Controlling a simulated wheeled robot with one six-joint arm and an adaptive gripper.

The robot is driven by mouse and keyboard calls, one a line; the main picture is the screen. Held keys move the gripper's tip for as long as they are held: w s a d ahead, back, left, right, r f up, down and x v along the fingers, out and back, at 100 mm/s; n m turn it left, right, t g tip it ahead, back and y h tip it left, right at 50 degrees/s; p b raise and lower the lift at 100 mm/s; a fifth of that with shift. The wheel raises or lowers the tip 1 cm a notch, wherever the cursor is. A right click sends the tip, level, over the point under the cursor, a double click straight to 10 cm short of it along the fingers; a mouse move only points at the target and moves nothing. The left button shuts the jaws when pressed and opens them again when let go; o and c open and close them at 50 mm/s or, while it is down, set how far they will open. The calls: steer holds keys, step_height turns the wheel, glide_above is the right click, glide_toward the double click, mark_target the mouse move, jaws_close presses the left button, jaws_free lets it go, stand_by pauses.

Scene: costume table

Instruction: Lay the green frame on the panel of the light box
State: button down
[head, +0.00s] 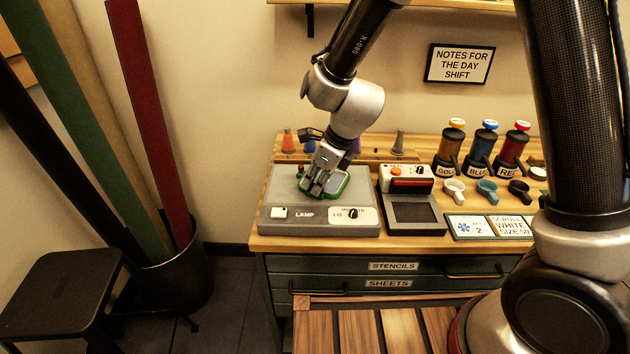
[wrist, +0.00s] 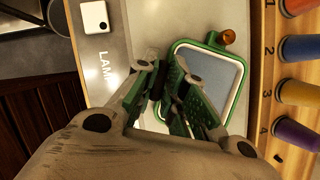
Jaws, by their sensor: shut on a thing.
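The green frame (head: 346,184) is at the right part of the light box (head: 281,190). It has rounded corners, a pale inner edge and a brass knob at one corner; it also shows in the wrist view (wrist: 243,82). My gripper (head: 317,190) is shut on the frame's near side, and its fingers hide that part in the wrist view (wrist: 172,105). The frame is over or on the grey panel; I cannot tell whether it touches it. The light box has a white switch, the word LAMP and a dial on its front.
A device with a dark screen (head: 414,212) stands close to the right of the light box. Coloured cones (wrist: 298,92) sit in a numbered wooden rack behind it. Bottles (head: 485,148), cups (head: 487,190) and signs (head: 466,227) fill the table's right side. A stool (head: 62,290) stands at the left.

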steer(key=c, duration=1.5)
jaws_free()
steer(key=v, duration=1.2)
steer(key=shift+r, duration=0.2)
steer(key=s+d+r+n, duration=0.2)
steer(key=d+r+n, duration=0.15)
steer(key=d, duration=0.25)
steer(key=s+d+r+n+t+h, duration=0.1)
steer(key=s+d+r+n, duration=0.1)
steer(key=d+r+n, duration=0.3)
steer(key=s+d+r+n, duration=0.1)
steer(key=s+d+n, duration=0.15)
steer(key=d, duration=0.55)
steer(key=s+d+n+h, duration=0.1)
steer(key=s+d+n, duration=0.3)
steer(key=s+d+r+n+h, duration=0.1)
steer(key=s+d+n, duration=0.2)
steer(key=d+n, duration=0.1)
steer(key=s+d+r+n+t+h, duration=0.1)
steer(key=s+d+n, duration=0.2)
steer(key=s+d, duration=0.1)
steer(key=shift+s+d+n, duration=0.25)
steer(key=shift+s+n, duration=0.15)
